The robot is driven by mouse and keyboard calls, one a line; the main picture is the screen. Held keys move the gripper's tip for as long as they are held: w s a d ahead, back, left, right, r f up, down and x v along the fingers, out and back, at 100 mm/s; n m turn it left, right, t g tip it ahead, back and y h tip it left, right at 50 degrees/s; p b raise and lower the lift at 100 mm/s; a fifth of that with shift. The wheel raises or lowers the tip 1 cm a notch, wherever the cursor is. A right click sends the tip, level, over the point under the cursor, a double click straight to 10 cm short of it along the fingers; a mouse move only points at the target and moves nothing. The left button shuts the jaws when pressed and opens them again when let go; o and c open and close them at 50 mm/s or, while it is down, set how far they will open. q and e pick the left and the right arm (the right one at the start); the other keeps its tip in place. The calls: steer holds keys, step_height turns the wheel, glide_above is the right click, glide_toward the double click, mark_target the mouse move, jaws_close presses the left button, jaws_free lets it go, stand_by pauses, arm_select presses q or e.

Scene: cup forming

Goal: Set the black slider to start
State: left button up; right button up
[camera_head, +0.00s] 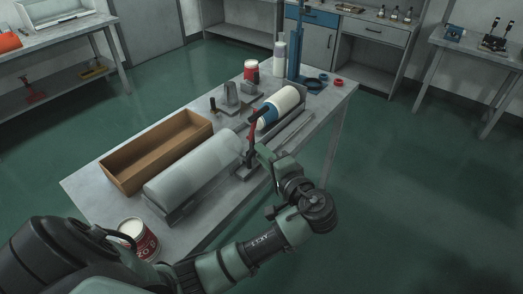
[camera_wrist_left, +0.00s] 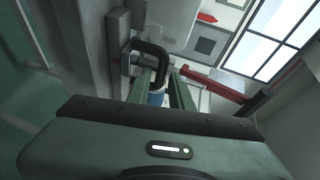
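A forming machine stands on the grey table, with a long grey roll (camera_head: 197,168) at its near end and a white and blue cylinder (camera_head: 283,106) at its far end. A black hooked part, possibly the black slider (camera_wrist_left: 152,48), shows just ahead of my left gripper (camera_wrist_left: 163,88) in the left wrist view. The gripper's two green fingers stand apart with a gap between them. I cannot tell whether they touch the black part. In the head view my left gripper (camera_head: 262,152) is at the machine's middle, beside a red lever (camera_head: 252,130). My right gripper does not show.
An open wooden box (camera_head: 157,150) lies left of the roll. A white and red can (camera_head: 138,238) stands at the table's near end, close to my arm. A red can (camera_head: 251,70), a white bottle (camera_head: 280,55) and a blue stand (camera_head: 295,45) are at the far end.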

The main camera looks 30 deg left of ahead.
arm_select(q)
steer(key=shift+w+a+f, duration=0.1)
steer(key=shift+w+a, duration=0.15)
steer(key=shift+a, duration=0.25)
steer(key=shift+c, duration=0.3)
jaws_close()
steer(key=shift+f, duration=0.1)
stand_by(0.8)
